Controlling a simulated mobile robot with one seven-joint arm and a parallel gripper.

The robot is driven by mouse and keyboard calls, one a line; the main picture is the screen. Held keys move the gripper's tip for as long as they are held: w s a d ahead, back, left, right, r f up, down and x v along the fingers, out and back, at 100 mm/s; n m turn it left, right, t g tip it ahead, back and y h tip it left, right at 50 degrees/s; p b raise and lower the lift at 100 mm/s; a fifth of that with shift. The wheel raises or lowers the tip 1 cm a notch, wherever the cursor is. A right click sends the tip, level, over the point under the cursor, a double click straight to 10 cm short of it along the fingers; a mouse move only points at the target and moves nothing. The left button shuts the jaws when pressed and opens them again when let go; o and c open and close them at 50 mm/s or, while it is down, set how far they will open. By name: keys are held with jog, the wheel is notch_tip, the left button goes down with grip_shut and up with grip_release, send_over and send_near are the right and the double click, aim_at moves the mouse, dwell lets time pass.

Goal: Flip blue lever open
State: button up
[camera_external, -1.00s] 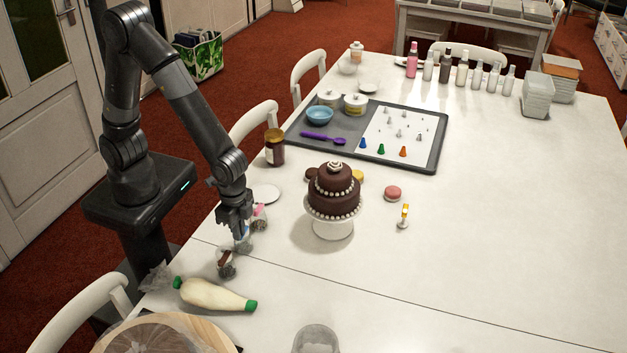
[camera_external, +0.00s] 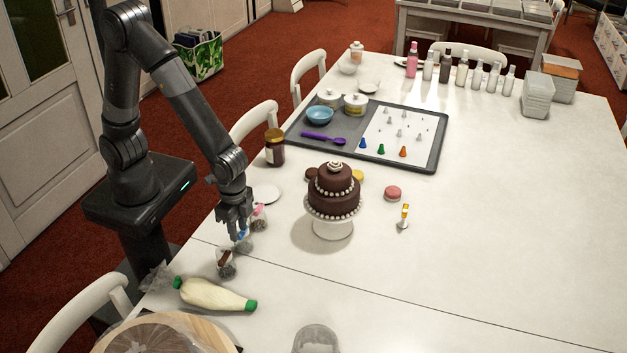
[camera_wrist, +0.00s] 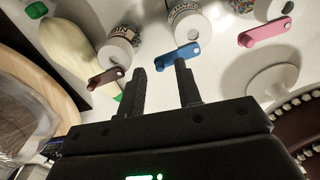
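Three small jars with coloured levers show in the wrist view. The blue lever (camera_wrist: 179,54) is on the middle jar (camera_wrist: 188,22), just beyond my fingertips; whether it touches them I cannot tell. The brown lever (camera_wrist: 105,78) is to the left and the pink lever (camera_wrist: 264,31) to the right. My gripper (camera_wrist: 159,67) is open, its two fingers apart with nothing held between them. In the external view, my gripper (camera_external: 239,232) is low over the near-left table edge, by the blue lever (camera_external: 243,234), and partly hides the middle jar.
A chocolate cake (camera_external: 333,191) on a white stand is to the right of my gripper. A piping bag (camera_external: 215,295) lies in front, near a wooden turntable (camera_external: 210,328). The table's right side is mostly clear.

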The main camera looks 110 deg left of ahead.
aim_at(239, 234)
notch_tip(239, 234, up, 10)
dwell(0.4)
jog(key=shift+r, duration=0.1)
jog(key=s+a+r+t, duration=0.2)
jog(key=s+r, duration=0.4)
jog(key=s, duration=0.3)
jog(key=s+a+r+t, duration=0.3)
jog(key=s+a+r, duration=0.2)
jog(key=s+r, duration=0.2)
jog(key=shift+s+a+n+t, duration=0.3)
jog(key=shift+s+n, duration=0.1)
jog(key=shift+s, duration=0.65)
